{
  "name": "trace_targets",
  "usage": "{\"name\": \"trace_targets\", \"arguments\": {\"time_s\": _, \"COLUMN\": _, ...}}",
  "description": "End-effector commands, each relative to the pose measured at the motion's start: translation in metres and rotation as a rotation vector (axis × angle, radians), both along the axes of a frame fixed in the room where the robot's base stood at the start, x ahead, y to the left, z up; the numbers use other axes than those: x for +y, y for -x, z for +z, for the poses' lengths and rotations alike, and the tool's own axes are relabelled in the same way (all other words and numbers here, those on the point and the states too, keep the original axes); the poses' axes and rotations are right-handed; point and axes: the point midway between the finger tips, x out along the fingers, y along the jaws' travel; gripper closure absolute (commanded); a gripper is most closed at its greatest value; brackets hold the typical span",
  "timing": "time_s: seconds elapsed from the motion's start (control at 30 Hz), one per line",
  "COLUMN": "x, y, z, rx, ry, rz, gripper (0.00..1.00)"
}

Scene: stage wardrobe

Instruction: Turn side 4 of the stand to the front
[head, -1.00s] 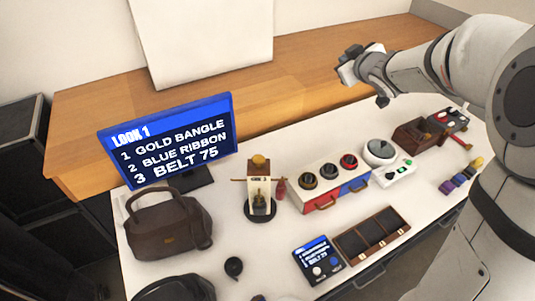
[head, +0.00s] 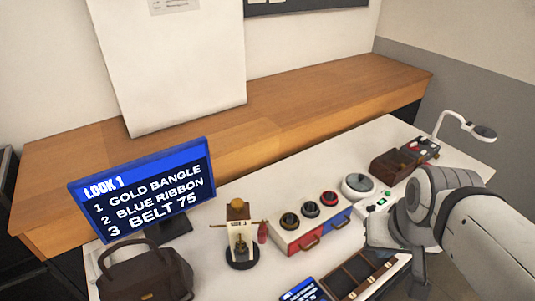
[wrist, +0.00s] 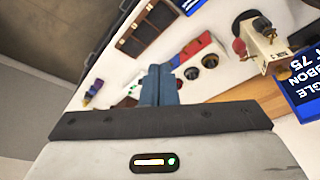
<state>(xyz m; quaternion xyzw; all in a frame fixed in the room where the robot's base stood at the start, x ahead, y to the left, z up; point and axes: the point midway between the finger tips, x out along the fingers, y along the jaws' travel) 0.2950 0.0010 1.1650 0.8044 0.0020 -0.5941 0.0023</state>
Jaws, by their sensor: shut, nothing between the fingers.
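The stand (head: 239,250) is upright on a dark round base on the white table, with a brown knob on top, a thin crossbar and a cream panel facing the head camera. The panel's small label seems to read "SIDE 3", but it is hard to read. A gold-brown piece hangs low on that face. The stand also shows in the wrist view (wrist: 263,33) at upper right, tilted. My gripper (wrist: 158,72) is shut and empty, its fingers together in the wrist view. It is well right of the stand, apart from it; the arm hides its fingers in the head view.
The screen (head: 145,190) lists LOOK 1 and stands behind left of the stand. A brown bag (head: 145,272) is at front left. A red and blue drawer box (head: 307,236) with round knobs stands right of the stand. A compartment tray (head: 362,274) lies in front.

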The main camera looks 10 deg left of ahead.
Motion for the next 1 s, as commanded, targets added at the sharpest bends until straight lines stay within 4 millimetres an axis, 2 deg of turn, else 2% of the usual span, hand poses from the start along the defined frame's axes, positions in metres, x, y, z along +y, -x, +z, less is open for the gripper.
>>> {"name": "trace_targets", "arguments": {"time_s": 0.37, "x": 0.023, "y": -0.047, "z": 0.009, "rx": 0.075, "ry": -0.117, "rz": -0.138, "gripper": 1.0}}
{"name": "trace_targets", "arguments": {"time_s": 0.57, "x": 0.042, "y": -0.083, "z": 0.01, "rx": 0.139, "ry": -0.2, "rz": -0.245, "gripper": 1.0}}
{"name": "trace_targets", "arguments": {"time_s": 0.77, "x": 0.078, "y": -0.144, "z": 0.001, "rx": 0.262, "ry": -0.32, "rz": -0.427, "gripper": 1.0}}
{"name": "trace_targets", "arguments": {"time_s": 1.0, "x": 0.132, "y": -0.22, "z": -0.031, "rx": 0.447, "ry": -0.449, "rz": -0.672, "gripper": 1.0}}
